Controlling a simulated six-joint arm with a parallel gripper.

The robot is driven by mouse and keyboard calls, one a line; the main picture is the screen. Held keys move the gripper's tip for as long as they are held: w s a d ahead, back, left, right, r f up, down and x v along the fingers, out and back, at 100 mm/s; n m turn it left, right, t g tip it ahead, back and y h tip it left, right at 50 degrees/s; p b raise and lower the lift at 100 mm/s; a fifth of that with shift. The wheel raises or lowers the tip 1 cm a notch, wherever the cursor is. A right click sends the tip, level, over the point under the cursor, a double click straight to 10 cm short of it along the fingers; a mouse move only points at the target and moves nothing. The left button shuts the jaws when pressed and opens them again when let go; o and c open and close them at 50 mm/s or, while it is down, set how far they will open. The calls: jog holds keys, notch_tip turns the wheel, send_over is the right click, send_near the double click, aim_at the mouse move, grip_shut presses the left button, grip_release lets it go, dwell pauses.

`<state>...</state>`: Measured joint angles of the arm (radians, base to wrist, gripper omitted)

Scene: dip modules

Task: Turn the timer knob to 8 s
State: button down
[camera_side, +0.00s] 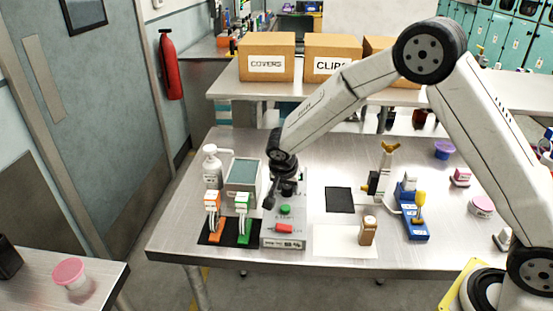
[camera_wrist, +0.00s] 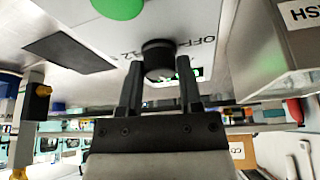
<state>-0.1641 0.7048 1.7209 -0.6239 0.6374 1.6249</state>
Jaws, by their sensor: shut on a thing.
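The timer knob (camera_wrist: 158,58) is a dark round knob on a light panel (camera_wrist: 105,25), with "OFF" and "12" marks partly visible beside it. My gripper (camera_wrist: 159,72) has one finger on each side of the knob and is shut on it. The knob's pointer and exact setting cannot be made out. In the side view my gripper (camera_side: 287,186) points down at the upper part of the grey control panel (camera_side: 298,226) and mostly hides the knob.
A metal tank (camera_side: 243,172), a white bottle (camera_side: 212,168) and orange and green clamps (camera_side: 213,205) stand close left. A black mat (camera_side: 339,200) and a blue-based fixture (camera_side: 413,222) lie right.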

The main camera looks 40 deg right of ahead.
jog(key=shift+a+f+m+g, duration=0.1)
jog(key=shift+m+g, duration=0.3)
jog(key=shift+m, duration=0.7)
jog(key=shift+c, duration=1.3)
grip_release()
jog(key=v, duration=0.8)
jog(key=shift+f, duration=0.1)
